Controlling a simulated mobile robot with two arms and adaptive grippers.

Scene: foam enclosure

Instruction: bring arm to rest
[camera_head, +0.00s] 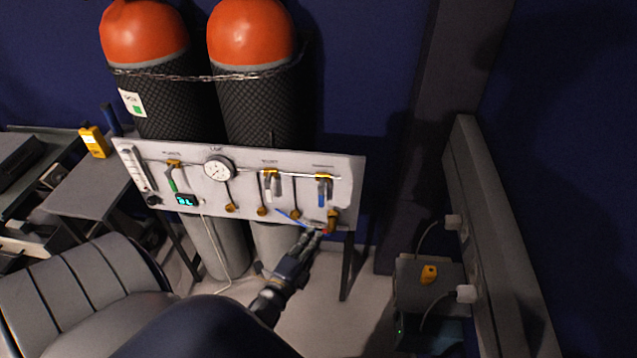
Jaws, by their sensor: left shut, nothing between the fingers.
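My left gripper (318,234) reaches up from the bottom middle of the head view, at the end of my dark left arm. Its fingers are shut and appear empty. The fingertips are just at the lower edge of the white valve panel (290,210), below its right-hand valve with the blue handle (322,190). A brass fitting (332,221) is close beside the fingertips; I cannot tell if they touch it. My right gripper is not in view.
Two dark gas cylinders with orange tops (251,33) stand chained behind the panel. A grey seat (75,285) is at the lower left. A grey box (420,283) and a sloping wall rail (500,240) are at right. Pale floor (345,325) is bare right of the arm.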

